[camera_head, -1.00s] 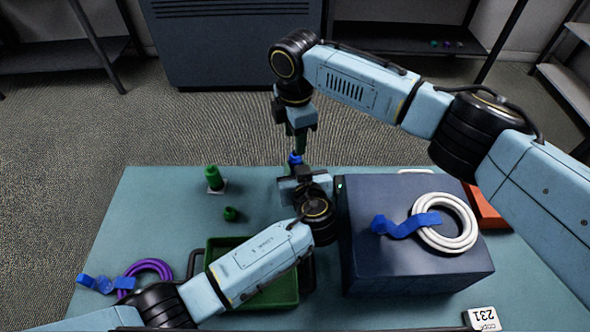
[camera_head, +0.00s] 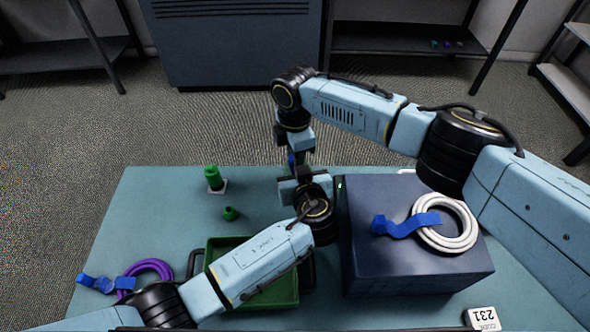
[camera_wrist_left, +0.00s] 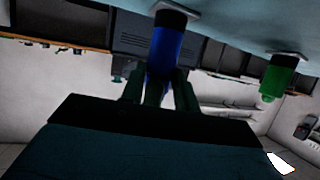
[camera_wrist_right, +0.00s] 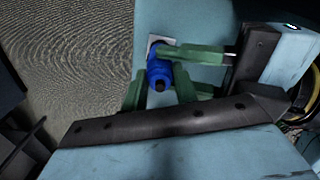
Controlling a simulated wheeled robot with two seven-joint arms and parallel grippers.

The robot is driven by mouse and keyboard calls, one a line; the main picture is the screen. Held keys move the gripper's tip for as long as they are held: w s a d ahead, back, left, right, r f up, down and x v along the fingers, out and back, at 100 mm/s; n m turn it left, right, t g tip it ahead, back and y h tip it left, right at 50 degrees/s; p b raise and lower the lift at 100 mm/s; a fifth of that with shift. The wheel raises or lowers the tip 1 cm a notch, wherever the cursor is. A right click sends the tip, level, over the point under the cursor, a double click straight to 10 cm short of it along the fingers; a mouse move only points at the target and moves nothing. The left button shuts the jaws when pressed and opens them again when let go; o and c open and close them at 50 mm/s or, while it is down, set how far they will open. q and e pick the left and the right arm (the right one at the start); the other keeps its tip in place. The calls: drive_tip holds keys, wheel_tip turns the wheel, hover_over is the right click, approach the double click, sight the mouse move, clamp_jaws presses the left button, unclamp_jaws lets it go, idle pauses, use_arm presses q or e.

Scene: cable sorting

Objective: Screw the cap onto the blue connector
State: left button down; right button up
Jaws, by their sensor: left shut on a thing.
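The blue connector (camera_wrist_right: 154,52) stands on a small white plate in the right wrist view. My left gripper (camera_wrist_left: 158,84) is shut on it; its green fingers reach in from the right in the right wrist view. A blue piece with a dark centre, apparently the cap (camera_wrist_right: 159,76), lies in line with the connector, between the green fingers of my right gripper (camera_wrist_right: 160,92). I cannot tell whether those fingers press on it, or whether it is seated. In the head view my right gripper (camera_head: 295,158) is just above my left gripper (camera_head: 298,180); the arms hide most of the connector.
A green connector (camera_head: 213,178) on a white plate and a loose green cap (camera_head: 230,214) stand to the left. A green tray (camera_head: 285,290) lies under my left arm. A dark box (camera_head: 420,275) with a white cable coil (camera_head: 468,235) stands close on the right.

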clamp_jaws()
drive_tip(key=m, duration=0.3)
drive_tip(key=o, duration=0.7)
unclamp_jaws()
drive_tip(key=shift+c, duration=0.2)
drive_tip(key=shift+r, duration=0.1)
drive_tip(key=shift+r, duration=2.15)
